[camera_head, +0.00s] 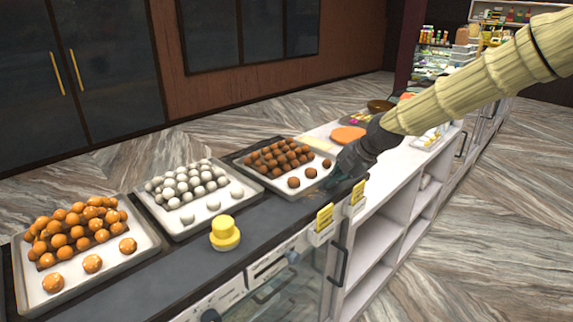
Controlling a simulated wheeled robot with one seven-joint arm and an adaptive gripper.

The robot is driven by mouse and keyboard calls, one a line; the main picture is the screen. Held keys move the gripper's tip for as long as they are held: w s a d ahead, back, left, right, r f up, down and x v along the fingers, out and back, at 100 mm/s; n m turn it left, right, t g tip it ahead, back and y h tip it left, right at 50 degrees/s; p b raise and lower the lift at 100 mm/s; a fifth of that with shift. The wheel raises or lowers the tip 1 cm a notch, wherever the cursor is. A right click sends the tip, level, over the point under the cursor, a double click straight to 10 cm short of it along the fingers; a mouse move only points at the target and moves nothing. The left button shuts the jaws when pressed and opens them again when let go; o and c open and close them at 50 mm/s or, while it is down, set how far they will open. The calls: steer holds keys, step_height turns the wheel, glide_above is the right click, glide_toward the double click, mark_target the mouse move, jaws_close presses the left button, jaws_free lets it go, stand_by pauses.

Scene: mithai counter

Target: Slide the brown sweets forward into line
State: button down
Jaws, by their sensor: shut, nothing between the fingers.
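The brown sweets (277,156) are piled on the right-hand white tray (272,182) on the counter. Several brown balls form the pile. In front of it are three single brown sweets: one at the left (293,182), one in the middle (310,173) and one at the right (327,163). They stand in a slanting row near the tray's front edge. My gripper (338,184) is shut and empty, low at the tray's front right corner. Its dark body hides that corner and part of the counter edge. I cannot tell whether the fingertips touch the tray.
To the left are a tray of white sweets (163,219) and a tray of orange sweets (27,287). A yellow round object (225,236) stands on the dark counter (187,272). Yellow tags (324,217) stand at the front edge. An orange item (348,134) lies behind my gripper.

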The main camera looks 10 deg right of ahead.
steer(key=shift+w, duration=0.1)
steer(key=shift+w+a, duration=0.25)
steer(key=shift+w, duration=0.05)
